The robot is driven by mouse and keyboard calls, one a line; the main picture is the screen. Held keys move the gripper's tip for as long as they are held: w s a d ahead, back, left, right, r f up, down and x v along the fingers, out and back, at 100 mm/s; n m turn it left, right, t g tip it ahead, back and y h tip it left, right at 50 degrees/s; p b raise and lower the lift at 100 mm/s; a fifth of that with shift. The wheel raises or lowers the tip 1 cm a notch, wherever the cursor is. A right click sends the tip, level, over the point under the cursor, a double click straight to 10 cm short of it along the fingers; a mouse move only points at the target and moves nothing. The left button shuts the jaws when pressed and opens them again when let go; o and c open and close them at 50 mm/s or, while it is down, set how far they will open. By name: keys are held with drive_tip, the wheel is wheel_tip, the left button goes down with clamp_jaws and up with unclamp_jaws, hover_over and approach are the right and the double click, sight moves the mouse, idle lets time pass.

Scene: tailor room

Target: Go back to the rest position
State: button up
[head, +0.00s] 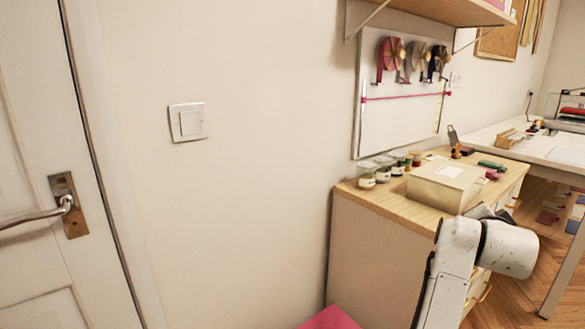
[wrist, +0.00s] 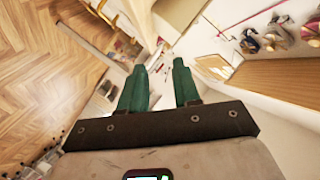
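My gripper (wrist: 160,88) shows in the wrist view with its two green fingers apart and nothing between them. It is open and empty. The wrist view is tilted, with the wood floor at the left and the wall board at the upper right. In the head view my white arm stands at the lower right, in front of the dresser (head: 375,240). The gripper itself cannot be made out in the head view.
On the dresser are a cream box (head: 445,184), several small jars (head: 367,175) and a green item (head: 491,165). A wall board (head: 398,115) with ribbon spools hangs above, under a shelf (head: 440,10). A white table (head: 560,148) is at right, a door (head: 40,120) at left.

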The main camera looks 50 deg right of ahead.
drive_tip(key=w+a+f+n+t+y, duration=0.3)
drive_tip(key=w+a+f+n+y, duration=0.2)
drive_tip(key=w+a+f+n, duration=0.6)
drive_tip(key=w+a+f+n+y, duration=0.3)
drive_tip(key=a+f+n+y, duration=0.2)
drive_tip(key=a+f, duration=0.85)
drive_tip(key=s+a+f+n+g+y, duration=0.2)
drive_tip(key=s+a+f+n, duration=0.25)
drive_tip(key=a, duration=0.55)
drive_tip(key=s+a+f+n+g+y, duration=0.25)
drive_tip(key=s+a+f+n, duration=0.2)
drive_tip(key=a, duration=0.45)
wheel_tip(320, 180, up, 13)
drive_tip(key=p, duration=1.4)
drive_tip(key=shift+s+a+r+m, duration=0.15)
drive_tip(key=shift+s+r+m, duration=0.05)
drive_tip(key=shift+m, duration=0.2)
